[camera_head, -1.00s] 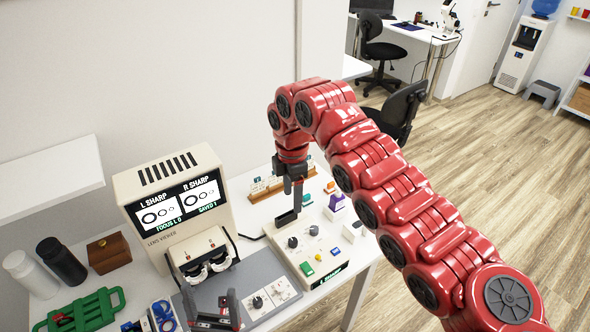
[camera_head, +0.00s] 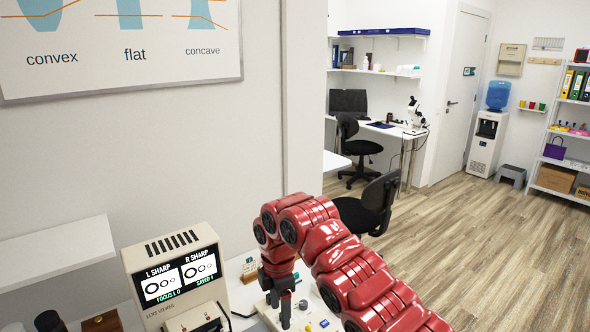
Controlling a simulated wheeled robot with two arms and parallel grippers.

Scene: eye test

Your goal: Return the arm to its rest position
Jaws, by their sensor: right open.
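My right arm, red and jointed, comes in from the bottom right of the head view and bends down over the desk. Its dark gripper (camera_head: 281,303) points downward above a white control box (camera_head: 304,318) with knobs and coloured buttons. The jaws are open, and I see nothing between them. Whether the fingertips touch the box I cannot tell. My left gripper does not show.
A cream lens viewer (camera_head: 178,272) with two lit screens stands left of the gripper. A white shelf (camera_head: 55,255) juts from the wall at left. A black chair (camera_head: 372,205) stands behind my arm. The wooden floor at right is clear.

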